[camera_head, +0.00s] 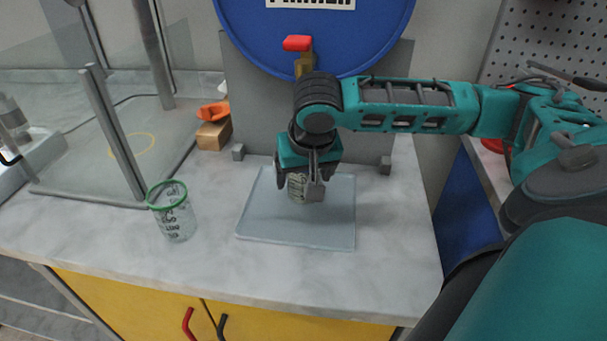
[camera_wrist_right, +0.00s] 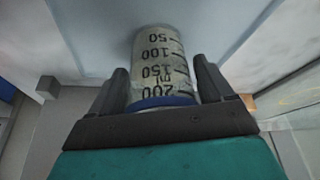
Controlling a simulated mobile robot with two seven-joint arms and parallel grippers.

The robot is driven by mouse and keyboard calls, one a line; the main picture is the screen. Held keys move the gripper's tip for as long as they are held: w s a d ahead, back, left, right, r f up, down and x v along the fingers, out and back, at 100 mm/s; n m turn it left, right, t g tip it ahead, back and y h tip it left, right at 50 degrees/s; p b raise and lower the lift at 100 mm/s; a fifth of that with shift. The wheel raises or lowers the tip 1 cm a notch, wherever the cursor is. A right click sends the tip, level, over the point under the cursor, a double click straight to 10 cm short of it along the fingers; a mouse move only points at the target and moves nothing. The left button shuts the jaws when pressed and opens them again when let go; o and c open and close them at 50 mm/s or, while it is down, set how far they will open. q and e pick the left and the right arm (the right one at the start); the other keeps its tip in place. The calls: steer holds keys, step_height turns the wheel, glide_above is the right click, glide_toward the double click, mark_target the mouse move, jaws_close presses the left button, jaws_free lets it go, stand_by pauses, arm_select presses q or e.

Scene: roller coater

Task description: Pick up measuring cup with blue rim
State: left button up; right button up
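The measuring cup with the blue rim (camera_wrist_right: 162,103) is clear with black markings. It sits between the fingers of my right gripper (camera_wrist_right: 162,85), its rim toward the palm and its base pointing away. In the head view the right gripper (camera_head: 300,187) points down over the pale tray (camera_head: 268,228), and the cup (camera_head: 297,187) shows partly between its fingers; its rim is hidden. My left gripper is not in view.
A measuring cup with a green rim (camera_head: 172,212) stands on the marble counter (camera_head: 110,235), left of the tray. A blue drum (camera_head: 318,35) with a red-handled tap (camera_head: 299,44) is behind the gripper. A wooden block (camera_head: 214,135) and a glass enclosure (camera_head: 105,165) are further left.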

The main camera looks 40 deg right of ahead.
steer(key=c, duration=0.9)
steer(key=shift+c, duration=0.4)
steer(key=shift+r, duration=0.1)
